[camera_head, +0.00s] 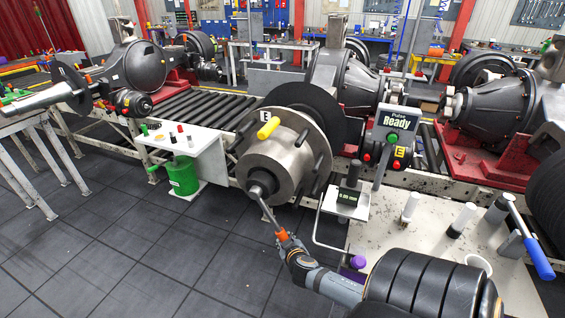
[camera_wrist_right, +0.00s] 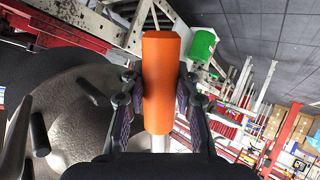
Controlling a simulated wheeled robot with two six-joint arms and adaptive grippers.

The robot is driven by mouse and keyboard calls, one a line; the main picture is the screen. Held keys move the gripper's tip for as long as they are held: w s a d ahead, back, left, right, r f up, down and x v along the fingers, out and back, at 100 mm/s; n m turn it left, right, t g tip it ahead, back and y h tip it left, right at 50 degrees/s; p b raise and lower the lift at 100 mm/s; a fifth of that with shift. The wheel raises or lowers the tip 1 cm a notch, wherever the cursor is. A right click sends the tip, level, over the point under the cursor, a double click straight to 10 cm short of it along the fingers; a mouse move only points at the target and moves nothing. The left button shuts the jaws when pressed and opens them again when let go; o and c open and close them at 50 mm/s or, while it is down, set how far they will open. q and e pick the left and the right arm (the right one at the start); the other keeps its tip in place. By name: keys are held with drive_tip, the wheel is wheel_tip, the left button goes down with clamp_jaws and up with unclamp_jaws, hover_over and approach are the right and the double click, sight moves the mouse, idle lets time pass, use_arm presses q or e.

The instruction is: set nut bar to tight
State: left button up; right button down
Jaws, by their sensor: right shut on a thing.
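The nut bar (camera_head: 264,205) is a grey metal bar with an orange handle (camera_wrist_right: 161,75). Its upper end meets the centre of the grey wheel hub (camera_head: 285,160), and it slants down and to the right from there. My right gripper (camera_head: 285,238) is shut on the orange handle; in the right wrist view its two fingers lie on either side of it. The hub also shows at the left of the right wrist view (camera_wrist_right: 70,115). The fingers hide part of the handle. My left gripper is not in view.
A white side table (camera_head: 205,145) with a green canister (camera_head: 182,176) is to the left. A worktable (camera_head: 400,235) with a blue-handled lever (camera_head: 530,243) is at right. Floor at lower left is clear.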

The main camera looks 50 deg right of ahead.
drive_tip(key=shift+d, duration=0.1)
drive_tip(key=c, duration=1.3)
unclamp_jaws()
drive_tip(key=shift+s, duration=0.1)
drive_tip(key=o, duration=0.3)
drive_tip(key=shift+s+r, duration=0.1)
drive_tip(key=shift+s, duration=0.05)
drive_tip(key=shift+s+a+r, duration=0.15)
drive_tip(key=shift+a+r, duration=0.05)
drive_tip(key=shift+a, duration=0.05)
drive_tip(key=v, duration=1.1)
drive_tip(key=shift+s+r, duration=0.1)
drive_tip(key=shift+s, duration=0.05)
